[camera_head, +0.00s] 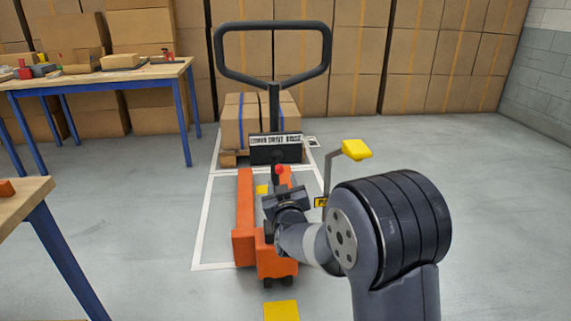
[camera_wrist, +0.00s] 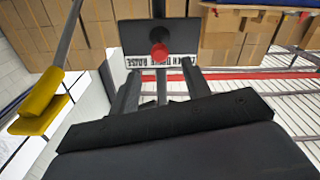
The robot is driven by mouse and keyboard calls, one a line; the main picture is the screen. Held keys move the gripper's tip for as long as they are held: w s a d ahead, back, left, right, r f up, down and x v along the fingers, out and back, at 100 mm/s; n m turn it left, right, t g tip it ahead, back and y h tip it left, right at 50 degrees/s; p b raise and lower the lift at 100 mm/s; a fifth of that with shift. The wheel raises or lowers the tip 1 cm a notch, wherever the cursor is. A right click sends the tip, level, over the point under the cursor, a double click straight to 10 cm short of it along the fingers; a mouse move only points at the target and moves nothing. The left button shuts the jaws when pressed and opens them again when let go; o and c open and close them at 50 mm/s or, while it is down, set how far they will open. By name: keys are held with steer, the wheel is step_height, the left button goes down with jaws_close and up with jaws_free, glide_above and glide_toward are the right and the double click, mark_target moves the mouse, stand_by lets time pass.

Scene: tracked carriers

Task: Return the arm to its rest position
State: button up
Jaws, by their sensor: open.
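My arm reaches forward from the lower right in the head view, with its large dark joint in front. My gripper (camera_head: 279,192) is in front of the orange pallet truck (camera_head: 244,215), below the truck's dark label panel (camera_head: 275,155). A red knob (camera_head: 278,169) shows just above my gripper. In the wrist view, the two fingers of my gripper (camera_wrist: 161,88) stand apart, with the red knob (camera_wrist: 159,51) and the panel (camera_wrist: 133,42) beyond them. I see nothing held between the fingers. My arm hides part of the truck.
A yellow-topped lever (camera_head: 356,150) stands right of the truck; it shows close at the left in the wrist view (camera_wrist: 38,103). Strapped cartons (camera_head: 241,120) stand behind the panel. A workbench (camera_head: 100,77) is at left. Floor at right (camera_head: 480,190) is clear.

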mark_target(278, 164)
steer(key=w, duration=0.3)
steer(key=w+a+b, duration=0.1)
steer(key=w, duration=0.6)
steer(key=shift+w+a+b, duration=0.25)
steer(key=shift+b, duration=0.15)
